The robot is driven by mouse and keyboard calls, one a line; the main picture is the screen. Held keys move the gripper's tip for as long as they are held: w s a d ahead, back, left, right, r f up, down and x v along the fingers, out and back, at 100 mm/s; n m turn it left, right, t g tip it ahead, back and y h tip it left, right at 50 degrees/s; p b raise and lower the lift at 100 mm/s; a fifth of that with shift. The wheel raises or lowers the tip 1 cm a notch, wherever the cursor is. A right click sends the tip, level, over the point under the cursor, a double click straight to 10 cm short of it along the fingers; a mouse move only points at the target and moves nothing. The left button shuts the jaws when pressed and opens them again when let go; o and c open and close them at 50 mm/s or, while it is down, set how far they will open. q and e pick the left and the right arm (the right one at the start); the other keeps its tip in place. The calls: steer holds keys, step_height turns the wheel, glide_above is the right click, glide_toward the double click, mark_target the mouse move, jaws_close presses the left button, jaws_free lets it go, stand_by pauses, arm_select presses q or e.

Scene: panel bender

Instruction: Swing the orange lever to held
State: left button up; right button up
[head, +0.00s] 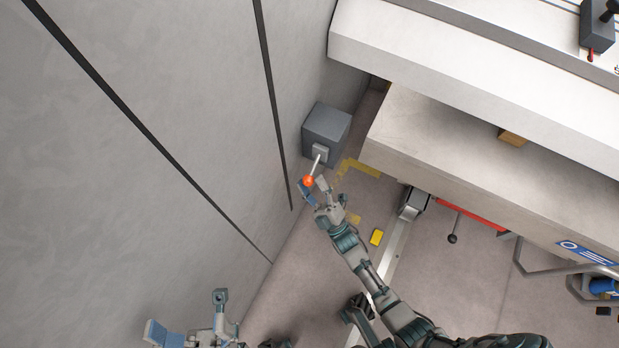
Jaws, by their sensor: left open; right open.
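The orange lever has a round orange knob (308,181) on a pale rod. The rod comes out of a grey box (327,124) against the wall and slants down and left in the head view. My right gripper (313,187) is open at the knob, with one finger on each side of the rod's end as seen here. I cannot tell whether the fingers touch the knob. My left gripper (188,316) is open and empty at the bottom left, well away from the lever. No held mark can be read on the box.
A large grey wall (170,60) with dark seams fills the left. A pale machine bed (470,165) overhangs the right, close to the box. A yellow block (376,237) lies on the floor beside my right arm. A metal rail (535,262) stands at far right.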

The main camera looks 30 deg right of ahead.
steer(key=v, duration=1)
steer(key=shift+d, duration=0.3)
steer(key=shift+s+f, duration=0.1)
steer(key=shift+f, duration=0.05)
